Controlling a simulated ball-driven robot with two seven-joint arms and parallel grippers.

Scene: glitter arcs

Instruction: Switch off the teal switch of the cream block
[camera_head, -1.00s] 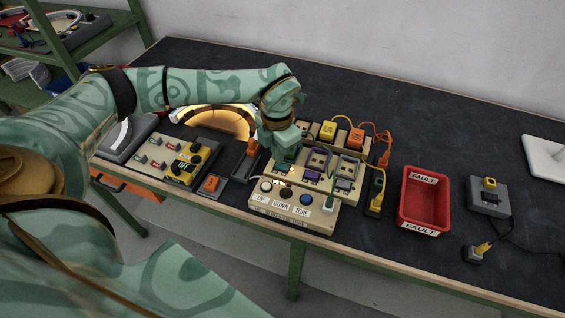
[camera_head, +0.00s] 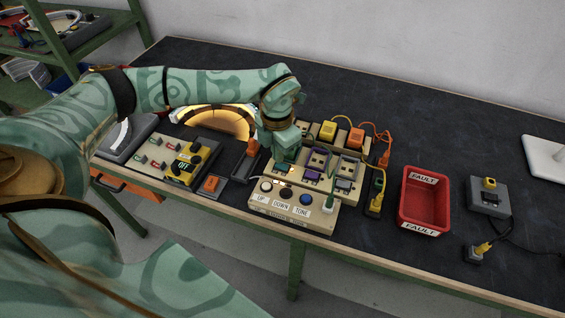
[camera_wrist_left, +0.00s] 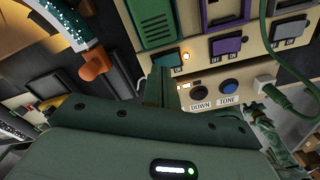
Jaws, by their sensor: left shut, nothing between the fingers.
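The cream block (camera_head: 326,190) stands near the table's front edge, with a row of teal, purple and grey switches. In the left wrist view the teal switch (camera_wrist_left: 167,59) shows beside a glowing orange lamp (camera_wrist_left: 186,57), and the fingers partly cover its near side. The purple switch (camera_wrist_left: 227,45) and grey switch (camera_wrist_left: 289,30) lie to its right. My left gripper (camera_wrist_left: 160,88) is shut and empty, with its fingertips right at the teal switch; I cannot tell whether they touch it. My right gripper is not in view.
A cream button box (camera_head: 293,207) with DOWN and TONE buttons sits just in front of the block. Cables and plugs crowd the block's right side. The table's back right is mostly clear.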

